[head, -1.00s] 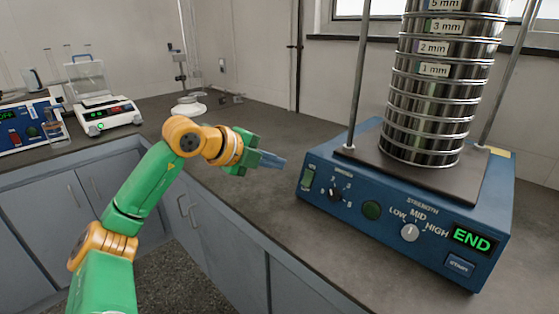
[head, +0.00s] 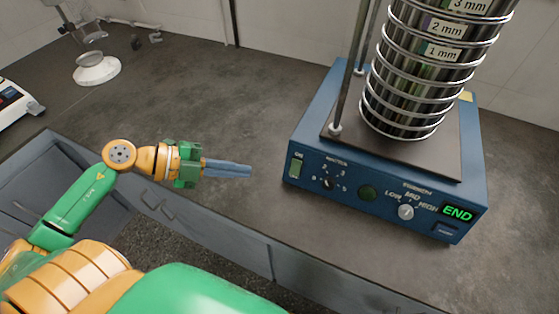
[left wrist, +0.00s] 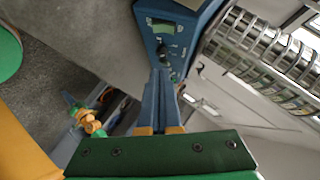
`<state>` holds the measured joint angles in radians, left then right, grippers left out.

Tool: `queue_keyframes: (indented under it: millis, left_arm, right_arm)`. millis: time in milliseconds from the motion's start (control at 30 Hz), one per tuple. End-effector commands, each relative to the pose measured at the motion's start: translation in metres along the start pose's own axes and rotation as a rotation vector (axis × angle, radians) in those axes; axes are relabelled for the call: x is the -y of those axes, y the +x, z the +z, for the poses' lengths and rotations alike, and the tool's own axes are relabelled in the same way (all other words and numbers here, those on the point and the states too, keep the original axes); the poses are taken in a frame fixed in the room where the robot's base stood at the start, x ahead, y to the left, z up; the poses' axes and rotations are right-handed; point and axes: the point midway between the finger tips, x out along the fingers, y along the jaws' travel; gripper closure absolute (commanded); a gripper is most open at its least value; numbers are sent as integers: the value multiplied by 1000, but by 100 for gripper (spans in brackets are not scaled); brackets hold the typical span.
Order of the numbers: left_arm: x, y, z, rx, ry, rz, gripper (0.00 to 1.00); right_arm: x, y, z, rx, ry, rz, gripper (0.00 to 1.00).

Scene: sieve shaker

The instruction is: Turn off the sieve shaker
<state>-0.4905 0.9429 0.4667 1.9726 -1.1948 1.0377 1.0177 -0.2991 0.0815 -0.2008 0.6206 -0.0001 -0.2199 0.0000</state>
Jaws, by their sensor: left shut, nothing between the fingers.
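The sieve shaker (head: 345,206) is a blue box with a stack of steel sieves (head: 420,85) on top. Its display (head: 458,213) reads END in green. A green rocker switch (head: 296,168) is at the left end of the front panel, beside a timer knob (head: 328,184). My left gripper (head: 250,172) is shut and empty, a short way left of the switch and apart from it. In the left wrist view, the shut fingers (left wrist: 160,75) point toward the panel, with the switch (left wrist: 160,26) beyond them. My right gripper is not seen in the head view.
A stand with a white base (head: 97,70) is at the back left. The grey counter (head: 210,80) between is clear.

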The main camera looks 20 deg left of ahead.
Motion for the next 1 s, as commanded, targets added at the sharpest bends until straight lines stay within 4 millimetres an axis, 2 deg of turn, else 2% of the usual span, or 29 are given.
queue_keyframes:
  millis: [133,233,633,700,833,1000]
  left_arm:
    - [0,4,0,-1,-1,1,100]
    - [1,17,0,-1,0,-1,100]
    - [2,103,-1,-3,0,-2,100]
    - [0,112,12,1,-3,-2,100]
    - [-1,124,23,1,-2,0,100]
    - [-1,129,29,1,-1,2,100]
  right_arm:
    - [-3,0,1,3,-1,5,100]
    - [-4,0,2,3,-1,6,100]
    - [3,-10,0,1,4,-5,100]
    - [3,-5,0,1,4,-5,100]
    - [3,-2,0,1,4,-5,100]
    - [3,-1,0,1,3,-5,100]
